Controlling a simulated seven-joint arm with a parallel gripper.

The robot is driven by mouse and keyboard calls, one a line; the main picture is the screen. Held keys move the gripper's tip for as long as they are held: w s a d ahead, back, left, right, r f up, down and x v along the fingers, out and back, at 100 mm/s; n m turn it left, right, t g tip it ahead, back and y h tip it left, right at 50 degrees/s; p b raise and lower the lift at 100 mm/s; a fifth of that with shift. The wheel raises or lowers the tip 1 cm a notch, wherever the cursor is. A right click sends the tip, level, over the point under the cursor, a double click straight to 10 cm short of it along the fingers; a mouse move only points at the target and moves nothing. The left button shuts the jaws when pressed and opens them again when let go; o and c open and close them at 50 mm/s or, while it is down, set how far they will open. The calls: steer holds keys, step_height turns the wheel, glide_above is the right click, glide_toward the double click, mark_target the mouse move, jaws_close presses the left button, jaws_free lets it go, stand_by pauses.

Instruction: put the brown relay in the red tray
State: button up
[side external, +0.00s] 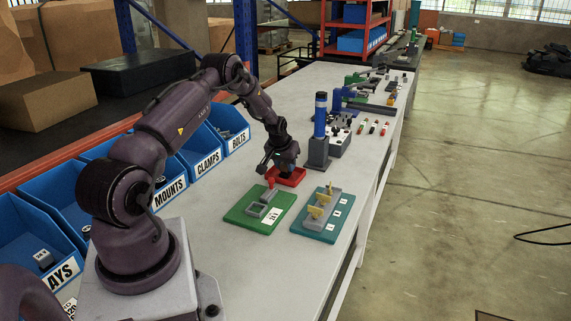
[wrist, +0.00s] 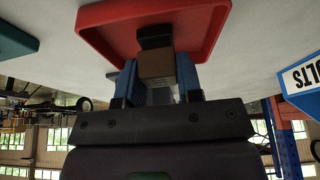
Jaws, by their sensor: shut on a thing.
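The brown relay (wrist: 157,64) is between the two blue fingers of my gripper (wrist: 157,72) in the wrist view, with a dark part at its far end. My gripper is shut on it. The red tray (wrist: 107,45) fills the top of that view, beyond the relay. In the side external view my gripper (side external: 281,166) is low over the red tray (side external: 297,179) and covers part of it. The relay cannot be made out there. I cannot tell whether the relay touches the tray floor.
A green board (side external: 240,219) with grey fixtures and a teal board (side external: 325,232) with yellow parts lie in front of the tray. A blue and grey light tower (side external: 320,130) stands behind it. Blue labelled bins (side external: 228,130) line the left. Bare table lies between bins and tray.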

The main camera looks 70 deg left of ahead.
steer(key=shift+f, duration=0.1)
steer(key=o, duration=1)
steer(key=v, duration=1.2)
steer(key=d+r+m+t+h, duration=0.1)
steer(key=d+r+m, duration=0.1)
steer(key=d+r, duration=0.8)
steer(key=d+r+m+t, duration=0.1)
steer(key=d+r+m, duration=0.1)
steer(key=d+r, duration=0.85)
steer(key=s+d+m, duration=0.1)
steer(key=s+d, duration=0.4)
steer(key=d, duration=0.1)
steer(key=s+d+m+h, duration=0.1)
steer(key=s+d+m, duration=0.1)
steer(key=s+d, duration=0.4)
steer(key=s+d+m+h, duration=0.1)
steer(key=s+d+m, duration=0.1)
steer(key=s+d, duration=0.3)
steer(key=shift+s+d+r, duration=0.4)
steer(key=shift+d, duration=0.3)
